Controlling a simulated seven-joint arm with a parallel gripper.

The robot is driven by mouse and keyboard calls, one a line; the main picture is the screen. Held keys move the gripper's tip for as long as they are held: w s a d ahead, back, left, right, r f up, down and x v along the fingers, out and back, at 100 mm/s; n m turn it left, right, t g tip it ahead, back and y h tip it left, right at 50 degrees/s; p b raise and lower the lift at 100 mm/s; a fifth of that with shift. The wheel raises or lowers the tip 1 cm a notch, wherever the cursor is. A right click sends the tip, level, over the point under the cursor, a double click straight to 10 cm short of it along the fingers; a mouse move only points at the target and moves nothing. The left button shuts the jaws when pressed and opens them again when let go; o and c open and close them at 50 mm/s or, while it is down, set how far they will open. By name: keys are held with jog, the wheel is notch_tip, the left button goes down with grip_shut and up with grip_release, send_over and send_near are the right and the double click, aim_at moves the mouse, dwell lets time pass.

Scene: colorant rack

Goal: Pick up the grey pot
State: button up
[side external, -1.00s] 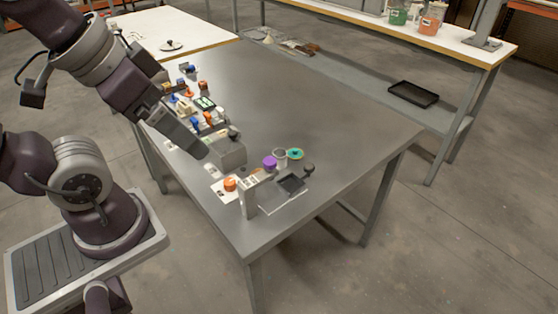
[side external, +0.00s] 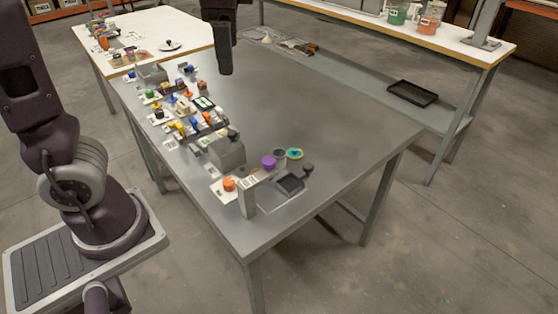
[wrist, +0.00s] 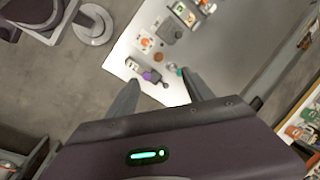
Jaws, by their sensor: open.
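The grey pot (side external: 279,153) is a small round container near the front right of the metal table, in the side view. It stands between a purple pot (side external: 269,162) and a teal-topped pot (side external: 295,153). My gripper (side external: 225,72) hangs high over the back part of the table, well away from the pots. In the wrist view its two fingers (wrist: 160,88) are spread, with nothing between them. The purple pot (wrist: 150,76) and the teal one (wrist: 179,70) show small beyond the fingers. I cannot clearly make out the grey pot there.
An orange knob or pot (side external: 229,184), a grey block (side external: 227,153) and a dark square tray (side external: 290,184) stand near the pots. Several small coloured items line the table's left edge. The middle and right of the metal table (side external: 330,110) are clear.

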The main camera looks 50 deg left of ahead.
jog(key=w+d+f+m+g+y, duration=0.1)
jog(key=w+d+m+y, duration=0.1)
jog(key=w+m+y, duration=1.15)
jog(key=n+h, duration=0.3)
send_near(275, 153)
jog(key=x, duration=0.6)
jog(key=shift+a+f, duration=0.1)
jog(key=shift+a, duration=0.1)
grip_shut()
